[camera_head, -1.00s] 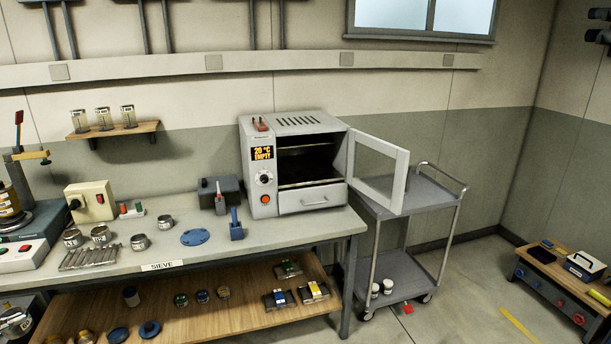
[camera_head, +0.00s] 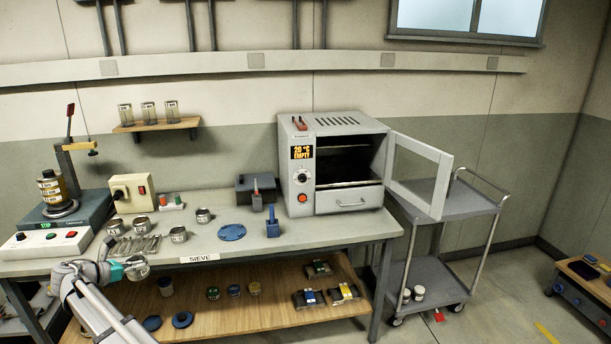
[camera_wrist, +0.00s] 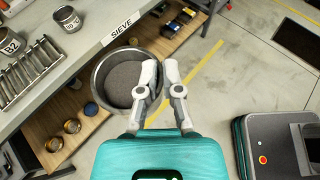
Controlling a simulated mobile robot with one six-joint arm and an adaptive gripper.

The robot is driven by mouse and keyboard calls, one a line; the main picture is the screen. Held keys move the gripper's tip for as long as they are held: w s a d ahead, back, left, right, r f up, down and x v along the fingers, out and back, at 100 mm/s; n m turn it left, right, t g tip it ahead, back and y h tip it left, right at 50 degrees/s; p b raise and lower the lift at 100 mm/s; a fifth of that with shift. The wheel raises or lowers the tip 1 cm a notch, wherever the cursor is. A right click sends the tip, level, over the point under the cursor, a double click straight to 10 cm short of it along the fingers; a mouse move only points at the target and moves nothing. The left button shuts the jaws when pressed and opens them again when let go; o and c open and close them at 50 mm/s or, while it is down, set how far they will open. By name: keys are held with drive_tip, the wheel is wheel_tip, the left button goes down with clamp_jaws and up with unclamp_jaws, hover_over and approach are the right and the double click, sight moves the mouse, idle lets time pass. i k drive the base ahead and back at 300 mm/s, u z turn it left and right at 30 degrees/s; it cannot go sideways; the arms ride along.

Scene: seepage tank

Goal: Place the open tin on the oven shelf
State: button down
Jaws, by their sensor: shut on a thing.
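My gripper (camera_head: 117,271) is at the lower left in the head view, in front of the bench edge. The wrist view shows its two grey fingers (camera_wrist: 162,72) shut on the wall of a round metal tin (camera_wrist: 103,88). The tin is open at the top and holds grey-brown material. It also shows small in the head view (camera_head: 138,273). The oven (camera_head: 303,172) stands on the bench with its door (camera_head: 418,177) swung open to the right. Its display reads 20 °C EMPTY. The dark oven shelf (camera_head: 345,184) inside looks bare.
Several tins (camera_head: 178,235), a blue disc (camera_head: 232,232) and a blue holder (camera_head: 272,226) lie on the bench (camera_head: 310,238) left of the oven. A trolley (camera_head: 440,275) stands behind the open door. The bench front before the oven is clear.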

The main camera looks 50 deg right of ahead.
sight(339, 177)
drive_tip(key=u, duration=0.9)
drive_tip(key=i, duration=0.15)
drive_tip(key=z, duration=3.05)
drive_tip(key=i, duration=0.95)
drive_tip(key=u, duration=0.2)
drive_tip(key=k, duration=0.35)
